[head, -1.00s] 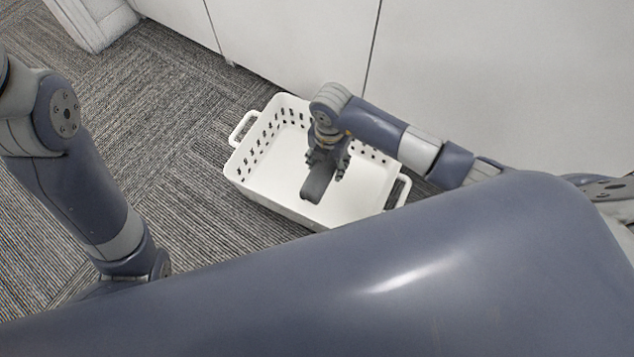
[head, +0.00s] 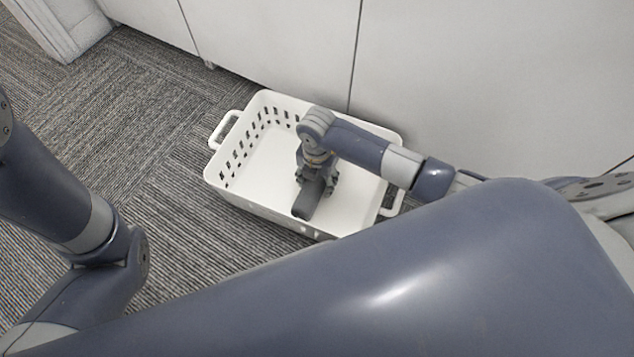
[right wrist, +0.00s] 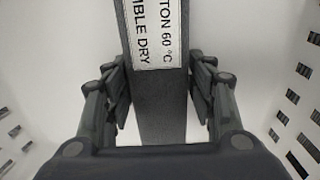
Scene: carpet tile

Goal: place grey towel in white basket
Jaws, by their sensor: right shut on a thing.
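The grey towel (head: 307,201) is a rolled or folded dark grey piece in my right gripper, over the inside of the white basket (head: 262,205). In the right wrist view the towel (right wrist: 162,118) runs between the two fingers and carries a white care label (right wrist: 156,32). My right gripper (head: 316,182) is shut on the towel and points down into the basket. It also shows in the right wrist view (right wrist: 160,105). I cannot tell whether the towel touches the basket floor. My left arm is at the left edge, and its gripper is not visible.
The basket has slotted walls and a handle at each end. It stands on grey striped carpet (head: 150,150), close to white cabinet fronts (head: 270,45). Carpet to the left of the basket is clear. My own body covers the lower part of the head view.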

